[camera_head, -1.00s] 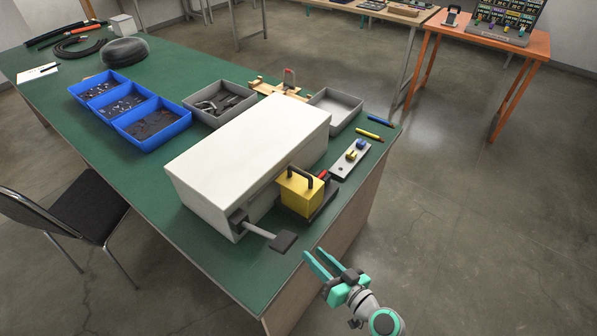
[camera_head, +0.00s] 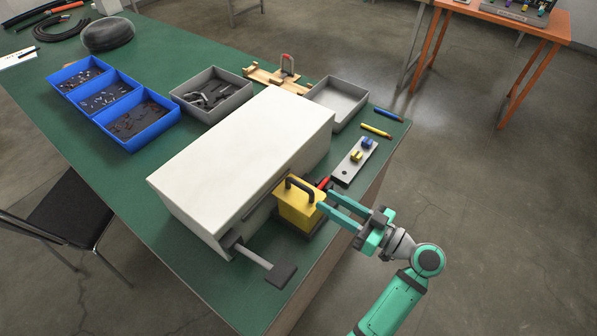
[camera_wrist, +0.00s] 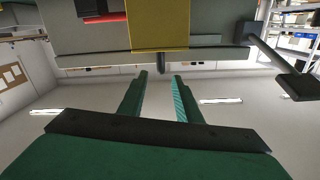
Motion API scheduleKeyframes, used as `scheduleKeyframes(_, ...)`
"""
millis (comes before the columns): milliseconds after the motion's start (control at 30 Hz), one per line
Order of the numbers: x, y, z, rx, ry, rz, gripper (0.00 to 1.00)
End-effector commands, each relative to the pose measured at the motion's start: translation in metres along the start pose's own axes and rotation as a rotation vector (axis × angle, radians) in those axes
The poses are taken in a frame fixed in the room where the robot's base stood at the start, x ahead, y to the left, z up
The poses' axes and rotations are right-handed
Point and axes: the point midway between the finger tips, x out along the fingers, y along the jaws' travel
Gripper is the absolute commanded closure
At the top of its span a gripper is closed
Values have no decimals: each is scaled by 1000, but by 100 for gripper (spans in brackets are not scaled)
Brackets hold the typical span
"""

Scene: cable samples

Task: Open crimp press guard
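The crimp press (camera_head: 240,160) is a big white box on the green bench, with a grey lever (camera_head: 262,262) and dark pad at its near end. The yellow guard (camera_head: 297,207), with a dark arched handle (camera_head: 302,186) on top, sits at the press's right side, apparently down. My gripper (camera_head: 325,201) is just right of the guard, fingers apart and empty. I cannot tell whether a fingertip touches it.
A grey plate (camera_head: 354,162) with yellow and blue pieces lies right of the press. Yellow (camera_head: 376,131) and blue (camera_head: 388,115) tools lie beyond it. Blue bins (camera_head: 138,122) and grey trays (camera_head: 338,101) stand behind.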

Motion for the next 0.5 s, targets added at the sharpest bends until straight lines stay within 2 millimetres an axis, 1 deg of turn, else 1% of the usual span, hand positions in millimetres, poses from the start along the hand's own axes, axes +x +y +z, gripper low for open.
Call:
scheduleKeyframes(167, 22, -2, 0, 0, -3, -9, 69)
scheduleKeyframes(400, 66, -4, 1, 0, -3, -12, 69)
scheduleKeyframes(500, 81, -3, 0, 0, -2, -9, 69)
